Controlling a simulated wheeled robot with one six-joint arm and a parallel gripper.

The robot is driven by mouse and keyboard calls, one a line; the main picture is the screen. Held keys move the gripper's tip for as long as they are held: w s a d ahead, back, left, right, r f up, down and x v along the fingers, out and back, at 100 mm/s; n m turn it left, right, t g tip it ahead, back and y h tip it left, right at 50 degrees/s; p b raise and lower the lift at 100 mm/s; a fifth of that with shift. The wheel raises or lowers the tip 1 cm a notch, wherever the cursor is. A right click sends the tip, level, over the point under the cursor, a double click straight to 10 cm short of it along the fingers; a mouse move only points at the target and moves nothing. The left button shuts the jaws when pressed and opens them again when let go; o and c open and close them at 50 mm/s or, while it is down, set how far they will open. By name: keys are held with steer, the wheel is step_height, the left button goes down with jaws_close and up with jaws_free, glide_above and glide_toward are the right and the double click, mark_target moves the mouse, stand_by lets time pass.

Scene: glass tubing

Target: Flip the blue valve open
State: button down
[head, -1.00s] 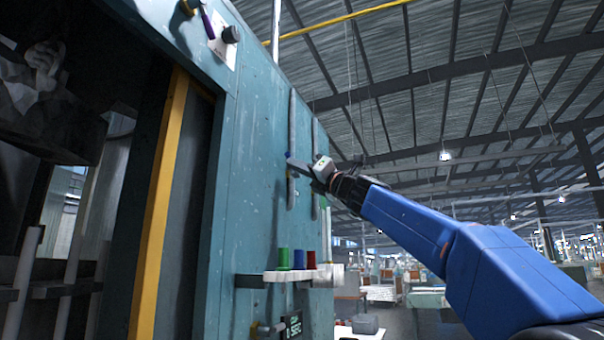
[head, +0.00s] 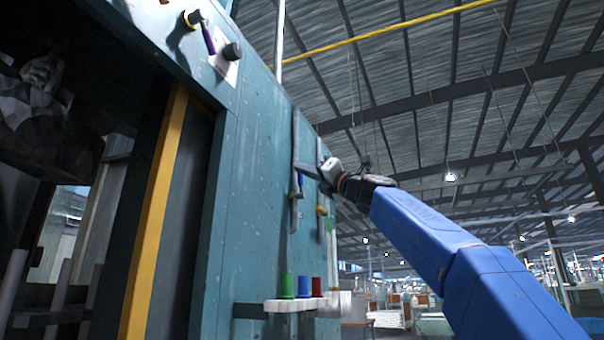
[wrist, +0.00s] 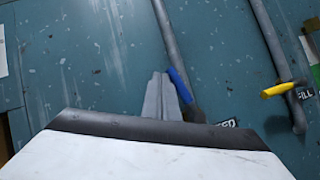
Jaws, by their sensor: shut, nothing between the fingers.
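The blue valve handle (wrist: 180,86) sits on a grey vertical pipe (wrist: 178,40) on the teal panel. It lies roughly along the pipe, slightly tilted. In the head view the blue handle (head: 300,180) is small, just below my gripper's tip. My gripper (wrist: 160,82) is shut and empty; its fingers are close to the left side of the blue handle in the wrist view. I cannot tell whether they touch it. In the head view my gripper (head: 298,168) reaches in from the right, in front of the pipe.
A yellow valve handle (wrist: 278,91) sticks out across a second pipe (wrist: 268,40) to the right. Dark labels are below the pipes, partly hidden. Lower on the panel, a white shelf (head: 290,304) holds green, blue and red cylinders. A yellow post (head: 160,205) stands at left.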

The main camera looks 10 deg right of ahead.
steer(key=shift+w+d+r, duration=0.4)
steer(key=shift+w+r, duration=0.1)
steer(key=shift+w, duration=0.1)
steer(key=shift+w+d, duration=0.1)
stand_by(0.3)
